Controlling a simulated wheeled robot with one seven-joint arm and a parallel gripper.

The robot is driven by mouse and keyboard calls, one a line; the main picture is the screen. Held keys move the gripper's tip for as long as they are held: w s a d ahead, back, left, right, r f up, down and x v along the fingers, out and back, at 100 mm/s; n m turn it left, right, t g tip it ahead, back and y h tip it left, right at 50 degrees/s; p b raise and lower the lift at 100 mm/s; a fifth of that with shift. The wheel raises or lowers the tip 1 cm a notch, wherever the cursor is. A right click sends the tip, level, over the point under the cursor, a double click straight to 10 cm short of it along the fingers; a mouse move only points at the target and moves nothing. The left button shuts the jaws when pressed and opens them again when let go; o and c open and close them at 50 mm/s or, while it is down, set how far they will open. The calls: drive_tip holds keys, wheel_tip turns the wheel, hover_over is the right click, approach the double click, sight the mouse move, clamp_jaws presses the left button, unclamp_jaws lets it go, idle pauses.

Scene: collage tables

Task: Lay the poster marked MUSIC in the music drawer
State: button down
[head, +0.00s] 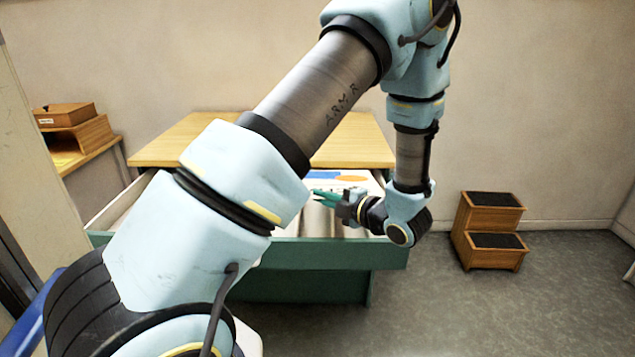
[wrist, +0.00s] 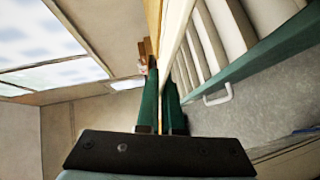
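A pale poster (head: 351,179) with a blue bar and an orange patch is level above the open drawer; its lettering is too small to read. My gripper (head: 322,198) has green fingers and is at the poster's near edge. In the wrist view the fingers (wrist: 162,85) are nearly together, with the thin sheet (wrist: 174,45) edge-on between them. The open drawer (head: 330,254) has a green front and pale slats inside, and it shows below the sheet in the wrist view (wrist: 265,60). No drawer label is readable. My arm hides part of the drawer.
The cabinet's wooden top (head: 350,147) is behind the open drawer. A brown step stool (head: 490,229) stands on the floor to the right. Wooden boxes (head: 75,128) sit on a side table at the left. The floor between drawer and stool is clear.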

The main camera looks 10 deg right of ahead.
drive_tip(key=shift+w+f, duration=0.15)
drive_tip(key=shift+w, duration=0.35)
drive_tip(key=w+d+f+b, duration=0.1)
drive_tip(key=w+f+b, duration=0.6)
drive_tip(key=f, duration=0.3)
drive_tip(key=shift+w+d+f+b, duration=0.25)
drive_tip(key=shift+f+b, duration=0.1)
drive_tip(key=shift+b, duration=0.05)
drive_tip(key=c, duration=0.6)
unclamp_jaws()
drive_tip(key=s+a+r, duration=0.1)
drive_tip(key=s+r, duration=0.1)
drive_tip(key=s, duration=0.6)
drive_tip(key=shift+s+a+r+p, duration=0.25)
drive_tip(key=shift+a+p, duration=0.05)
drive_tip(key=shift+p, duration=0.15)
